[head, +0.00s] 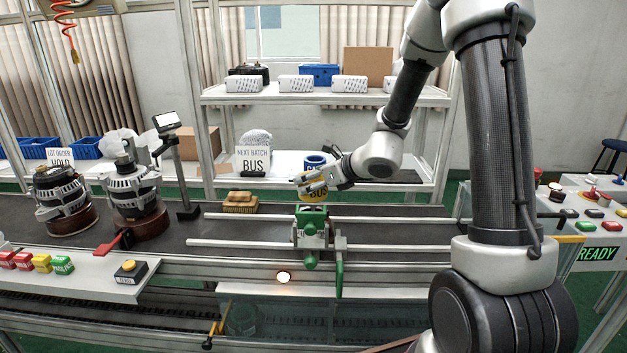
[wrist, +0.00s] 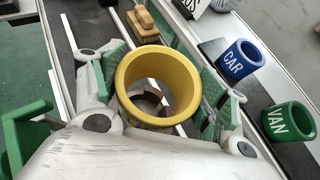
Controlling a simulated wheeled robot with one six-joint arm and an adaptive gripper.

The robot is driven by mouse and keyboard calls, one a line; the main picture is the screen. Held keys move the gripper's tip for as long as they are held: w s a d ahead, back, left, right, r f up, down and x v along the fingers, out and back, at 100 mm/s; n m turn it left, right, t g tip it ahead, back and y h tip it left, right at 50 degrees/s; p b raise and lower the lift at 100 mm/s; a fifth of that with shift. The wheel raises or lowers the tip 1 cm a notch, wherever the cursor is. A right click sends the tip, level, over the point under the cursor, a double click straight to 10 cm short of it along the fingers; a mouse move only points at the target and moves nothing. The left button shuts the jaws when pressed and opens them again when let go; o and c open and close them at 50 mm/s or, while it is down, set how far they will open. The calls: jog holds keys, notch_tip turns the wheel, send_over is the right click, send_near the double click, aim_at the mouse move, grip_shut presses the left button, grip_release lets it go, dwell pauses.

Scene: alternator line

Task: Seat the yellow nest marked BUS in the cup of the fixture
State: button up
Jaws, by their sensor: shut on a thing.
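The yellow nest marked BUS (head: 317,195) is in my gripper (head: 312,184), just above the green fixture (head: 311,226) on the rails. In the wrist view the nest (wrist: 160,64) is an open yellow ring between my gripper's two green-padded fingers (wrist: 160,88), which are shut on its sides. Through its bore I see a dark and brown shape that I cannot name. The fixture's cup is hidden by the nest and gripper. I cannot tell whether the nest touches the fixture.
A blue nest marked CAR (wrist: 232,66) and a green nest marked VAN (wrist: 290,121) stand to the right in the wrist view. A brush (head: 240,203) lies left of the fixture. Two alternators (head: 137,195) stand further left. The rails (head: 240,243) run across the front.

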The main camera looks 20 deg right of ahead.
aim_at(313, 197)
jog(key=shift+f, duration=0.1)
jog(key=shift+a+f, duration=0.1)
jog(key=shift+f, duration=2.7)
jog(key=shift+f, duration=1.6)
jog(key=o, duration=1.3)
jog(key=shift+c, duration=0.2)
notch_tip(313, 197, up, 10)
